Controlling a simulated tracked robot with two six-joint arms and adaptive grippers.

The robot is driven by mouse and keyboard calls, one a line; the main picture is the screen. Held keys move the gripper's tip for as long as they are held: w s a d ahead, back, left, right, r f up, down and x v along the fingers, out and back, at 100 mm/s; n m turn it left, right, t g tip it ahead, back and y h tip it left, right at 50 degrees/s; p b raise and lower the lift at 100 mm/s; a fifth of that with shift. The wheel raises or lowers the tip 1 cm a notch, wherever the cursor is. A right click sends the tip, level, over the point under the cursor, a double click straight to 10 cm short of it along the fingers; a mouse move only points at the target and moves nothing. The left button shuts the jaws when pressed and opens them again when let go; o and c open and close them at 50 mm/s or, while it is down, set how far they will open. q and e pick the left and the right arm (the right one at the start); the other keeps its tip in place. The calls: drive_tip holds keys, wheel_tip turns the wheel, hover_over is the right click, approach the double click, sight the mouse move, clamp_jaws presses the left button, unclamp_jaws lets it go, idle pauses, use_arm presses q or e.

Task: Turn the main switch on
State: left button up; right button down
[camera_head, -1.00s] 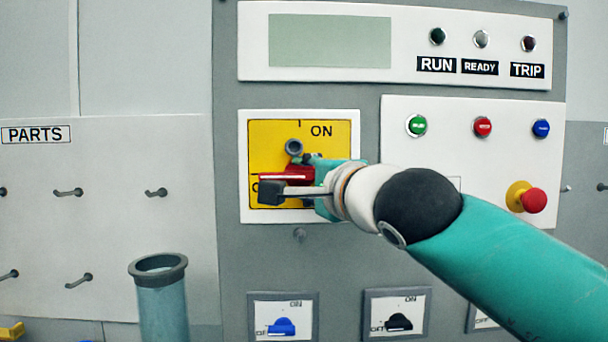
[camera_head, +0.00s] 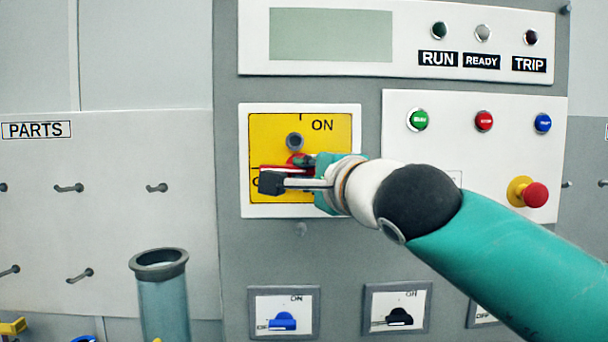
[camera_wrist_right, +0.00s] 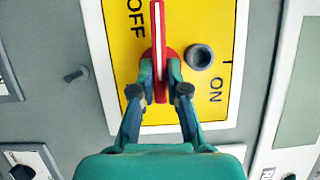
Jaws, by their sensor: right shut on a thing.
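The main switch is a red handle with a white line (camera_head: 283,168) on a yellow plate (camera_head: 335,150) marked ON, with the other label mostly hidden in the head view. The handle points left there, toward the OFF side. My right gripper (camera_head: 292,182) is shut on the handle and hides part of it. In the right wrist view the red handle (camera_wrist_right: 158,50) runs between the two fingers of my right gripper (camera_wrist_right: 160,88), beside the OFF label and away from ON. My left gripper is not in view.
A grey round knob (camera_head: 295,141) sits just above the handle. A red emergency button (camera_head: 534,195) and several coloured buttons are on the right panel. Smaller switches, blue (camera_head: 283,320) and black (camera_head: 398,316), are below. A translucent tube (camera_head: 163,300) stands lower left.

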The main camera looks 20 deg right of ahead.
drive_tip(key=shift+w+a+f+m+t+h+b, duration=0.2)
drive_tip(key=shift+m+t+h+b, duration=0.35)
drive_tip(key=shift+m+h+b, duration=1.6)
drive_tip(key=shift+s+a+f+m+t+h+b, duration=0.2)
drive_tip(key=shift+m+t+h+b, duration=0.35)
drive_tip(key=shift+m+b, duration=3.2)
drive_tip(key=shift+w+a+f+m+t+h+b, duration=0.2)
drive_tip(key=shift+m+t+h+b, duration=0.65)
drive_tip(key=shift+m, duration=4.05)
drive_tip(key=shift+d+m+g+h, duration=0.1)
drive_tip(key=shift+m+g+h, duration=0.2)
drive_tip(key=shift+h, duration=0.25)
drive_tip(key=c, duration=1.2)
unclamp_jaws()
drive_tip(key=shift+s+d+r, duration=0.1)
drive_tip(key=shift+s, duration=0.15)
